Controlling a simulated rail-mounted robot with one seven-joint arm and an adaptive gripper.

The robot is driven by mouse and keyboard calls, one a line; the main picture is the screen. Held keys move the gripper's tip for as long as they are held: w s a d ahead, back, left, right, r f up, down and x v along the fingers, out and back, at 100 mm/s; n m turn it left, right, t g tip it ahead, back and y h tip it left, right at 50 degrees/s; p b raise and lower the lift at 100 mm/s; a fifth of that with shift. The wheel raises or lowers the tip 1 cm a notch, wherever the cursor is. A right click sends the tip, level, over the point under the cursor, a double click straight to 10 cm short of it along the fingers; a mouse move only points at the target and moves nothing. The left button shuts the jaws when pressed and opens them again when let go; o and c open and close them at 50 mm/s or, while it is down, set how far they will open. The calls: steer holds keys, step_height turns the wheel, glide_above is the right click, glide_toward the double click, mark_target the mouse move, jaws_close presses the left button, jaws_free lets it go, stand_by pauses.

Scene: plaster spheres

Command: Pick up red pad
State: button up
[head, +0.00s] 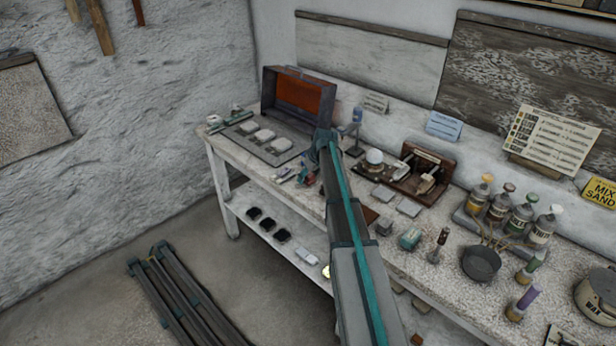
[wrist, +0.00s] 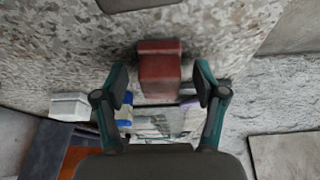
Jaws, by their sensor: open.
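The red pad (wrist: 160,74) shows in the wrist view as a small dull-red block on the speckled bench top (wrist: 60,40). It lies between the lines of my gripper's two fingers, with a visible gap on each side. My gripper (wrist: 161,83) is open, and nothing is held in it. In the head view my gripper (head: 308,174) is low over the bench, near its front edge. I cannot make out the red pad for certain there, as my arm covers part of that area.
An open box with an orange inside (head: 300,94) stands at the back left. A grey tray with pale pieces (head: 270,146) lies left of my gripper. A brown wooden stand (head: 428,172), bottles (head: 508,205) and a dark pan (head: 481,262) are on the right.

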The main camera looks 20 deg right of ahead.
steer(key=c, duration=1.1)
steer(key=shift+r, duration=0.1)
steer(key=shift+r, duration=0.4)
step_height(320, 180, up, 2)
steer(key=shift+b, duration=0.5)
steer(key=s+a+r+b, duration=0.4)
steer(key=s+r, duration=0.6)
steer(key=s, duration=0.3)
steer(key=shift+s+a, duration=0.15)
steer(key=shift+a, duration=0.15)
